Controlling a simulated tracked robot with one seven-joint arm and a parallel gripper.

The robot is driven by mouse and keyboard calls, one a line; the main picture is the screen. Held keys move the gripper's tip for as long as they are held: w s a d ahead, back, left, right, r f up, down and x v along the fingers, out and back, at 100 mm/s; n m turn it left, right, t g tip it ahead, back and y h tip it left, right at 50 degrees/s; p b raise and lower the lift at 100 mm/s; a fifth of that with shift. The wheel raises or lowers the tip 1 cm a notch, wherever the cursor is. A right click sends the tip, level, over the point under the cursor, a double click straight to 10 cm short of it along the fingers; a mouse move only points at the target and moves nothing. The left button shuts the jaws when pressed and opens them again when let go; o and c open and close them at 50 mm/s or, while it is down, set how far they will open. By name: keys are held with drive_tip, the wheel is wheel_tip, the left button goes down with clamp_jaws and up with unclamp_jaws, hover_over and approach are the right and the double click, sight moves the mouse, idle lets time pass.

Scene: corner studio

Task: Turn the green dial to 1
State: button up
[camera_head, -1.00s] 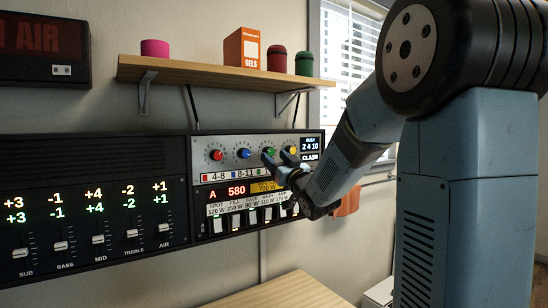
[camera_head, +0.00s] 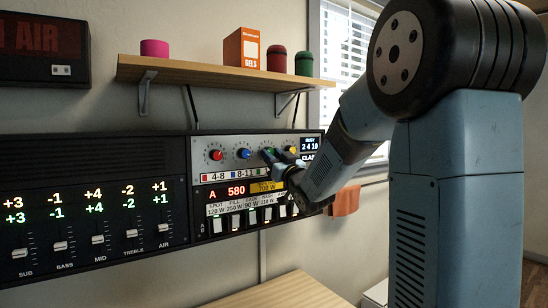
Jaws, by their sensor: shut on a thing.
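The green dial (camera_head: 269,151) is on the upper row of the wall panel, between the blue dial (camera_head: 244,154) and the yellow dial (camera_head: 291,150). My gripper (camera_head: 271,154) reaches in from the right, with its fingers closed around the green dial. The fingers cover much of the dial, so its pointer cannot be read. A small display (camera_head: 310,143) at the panel's upper right shows "2 4 10" under a small heading. The red dial (camera_head: 216,155) is at the left of the row.
Below the dials are a coloured label strip, a red "A 580" readout (camera_head: 235,191) and white switches (camera_head: 236,222). A slider panel (camera_head: 95,200) is at left. A wooden shelf (camera_head: 200,70) with containers hangs above. A wooden tabletop (camera_head: 275,292) is below.

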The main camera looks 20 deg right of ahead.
drive_tip(key=shift+d, duration=0.15)
drive_tip(key=shift+c, duration=1.1)
drive_tip(key=shift+n, duration=0.3)
drive_tip(key=n+g+y, duration=0.1)
drive_tip(key=n+y, duration=0.2)
drive_tip(key=n, duration=0.2)
drive_tip(key=shift+w+d, duration=0.1)
drive_tip(key=n+g, duration=0.1)
drive_tip(key=n, duration=0.1)
drive_tip(key=n+y, duration=0.1)
drive_tip(key=n, duration=0.2)
drive_tip(key=shift+d+r+g+y, duration=0.1)
drive_tip(key=shift+d+g+y, duration=0.05)
drive_tip(key=shift+g+y, duration=0.2)
drive_tip(key=n+g, duration=0.1)
drive_tip(key=n, duration=0.2)
drive_tip(key=n+g+y, duration=0.1)
drive_tip(key=n, duration=0.2)
drive_tip(key=shift+r+g, duration=0.1)
drive_tip(key=shift+g, duration=0.25)
drive_tip(key=shift+n+g+y, duration=0.25)
drive_tip(key=shift+n+g, duration=0.15)
drive_tip(key=shift+n, duration=0.7)
